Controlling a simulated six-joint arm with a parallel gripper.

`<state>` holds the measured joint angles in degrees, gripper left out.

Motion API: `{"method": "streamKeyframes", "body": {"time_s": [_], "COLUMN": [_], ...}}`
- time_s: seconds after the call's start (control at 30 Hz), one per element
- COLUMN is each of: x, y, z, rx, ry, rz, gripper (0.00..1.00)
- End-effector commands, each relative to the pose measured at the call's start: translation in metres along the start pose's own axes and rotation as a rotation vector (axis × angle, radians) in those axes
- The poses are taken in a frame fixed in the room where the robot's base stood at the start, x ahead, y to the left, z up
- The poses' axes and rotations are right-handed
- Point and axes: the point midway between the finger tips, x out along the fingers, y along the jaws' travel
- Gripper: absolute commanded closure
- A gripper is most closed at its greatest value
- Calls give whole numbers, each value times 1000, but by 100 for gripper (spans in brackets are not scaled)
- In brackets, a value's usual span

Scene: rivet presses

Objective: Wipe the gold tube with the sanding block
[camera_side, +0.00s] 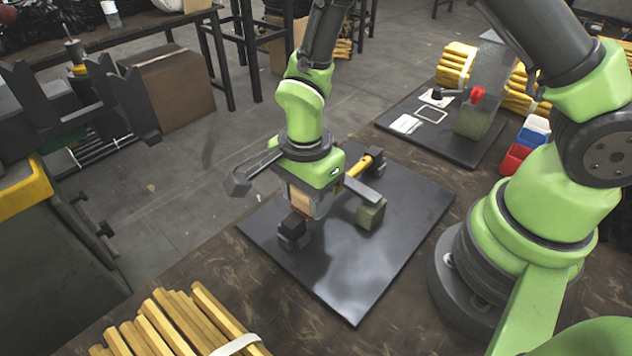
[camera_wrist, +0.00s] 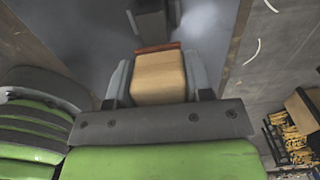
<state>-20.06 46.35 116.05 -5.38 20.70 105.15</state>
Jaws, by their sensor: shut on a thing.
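The gold tube (camera_side: 359,166) lies low over the dark mat, with its far end at a dark holder (camera_side: 376,158). My gripper hides its middle and near part in the side view. A second dark holder (camera_side: 292,229) stands at the near left. My gripper (camera_wrist: 158,85) is shut on the sanding block (camera_wrist: 158,75), a tan block with a reddish-brown edge. In the side view the sanding block (camera_side: 301,201) is above the near part of the fixture. I cannot tell if it touches the tube. The tube is not clear in the wrist view.
An olive block (camera_side: 371,214) stands on the dark mat (camera_side: 395,245), right of my gripper. Bundled yellow bars (camera_side: 185,325) lie at the front left. A second dark mat (camera_side: 465,148) with a clear-sided machine is at the back right, near red and blue bins (camera_side: 526,145).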

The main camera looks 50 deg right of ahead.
Motion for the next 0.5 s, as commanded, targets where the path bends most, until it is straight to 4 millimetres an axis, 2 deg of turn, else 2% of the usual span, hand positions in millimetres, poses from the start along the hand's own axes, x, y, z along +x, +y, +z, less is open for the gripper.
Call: {"method": "streamKeyframes", "body": {"time_s": [0.03, 0.07, 0.23, 0.37, 0.5], "x": [-2, -3, -12, -2, -3], "y": [-1, -2, 0, 0, -1], "z": [8, 11, 26, 13, 0], "rx": [-8, -8, -8, 0, 1], "ry": [-4, -4, -6, -4, -4], "rz": [-8, -9, -9, -4, -5], "gripper": [88, 92, 92, 92, 92]}}
